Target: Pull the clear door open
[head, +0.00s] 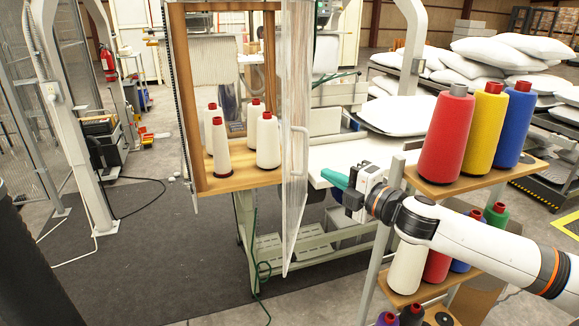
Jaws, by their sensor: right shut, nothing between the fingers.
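The clear door (293,90) is seen almost edge-on at the right side of a wooden cabinet (190,100). It stands swung out toward me, and the cabinet front is open to view. Its pale handle (305,150) is on the door's right face. My right gripper (328,179), with teal fingertips, is shut and empty. It appears to the right of the door and a little below the handle, with a visible gap from the handle. My left gripper is not in view.
Several white thread cones (268,142) stand on the cabinet's wooden floor. A rack with red, yellow and blue cones (447,135) stands close to my right arm. White pillows (480,60) are piled behind it. The dark mat (150,250) at left is mostly clear.

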